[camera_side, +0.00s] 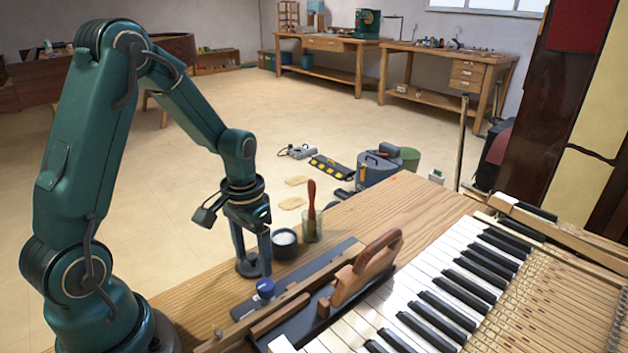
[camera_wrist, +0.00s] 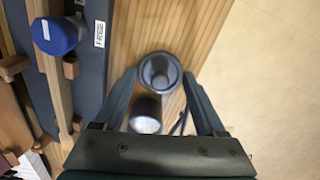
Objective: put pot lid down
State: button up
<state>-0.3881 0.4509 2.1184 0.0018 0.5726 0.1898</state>
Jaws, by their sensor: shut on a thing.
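The pot lid (camera_side: 249,269) is a dark, round piece low at the workbench surface; I cannot tell whether it touches the wood. My gripper (camera_side: 248,262) points down and is shut on it. In the wrist view the lid (camera_wrist: 160,72) shows as a dark ring between the fingertips of my gripper (camera_wrist: 159,75). The small dark pot (camera_side: 284,246) stands upright and open beside it, with pale contents. The pot (camera_wrist: 146,114) also shows in the wrist view, partly hidden by my gripper.
A glass jar with a red-handled brush (camera_side: 312,228) stands just beyond the pot. A blue-capped item (camera_side: 265,289) is near the dark strip in front. A wooden plane (camera_side: 367,267) lies beside the piano keys (camera_side: 432,268). Bare bench wood (camera_side: 190,298) lies left of the lid.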

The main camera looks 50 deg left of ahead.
aim_at(253, 255)
jog(key=shift+f, duration=0.1)
jog(key=o, duration=1.3)
jog(key=shift+c, duration=0.2)
notch_tip(253, 255, up, 12)
jog(key=f, duration=0.1)
jog(key=s+d+r+m+t, duration=0.2)
jog(key=s+d+r+t, duration=0.2)
jog(key=s+d, duration=0.4)
jog(key=shift+s+d+r+t, duration=0.2)
jog(key=shift+d+t, duration=0.6)
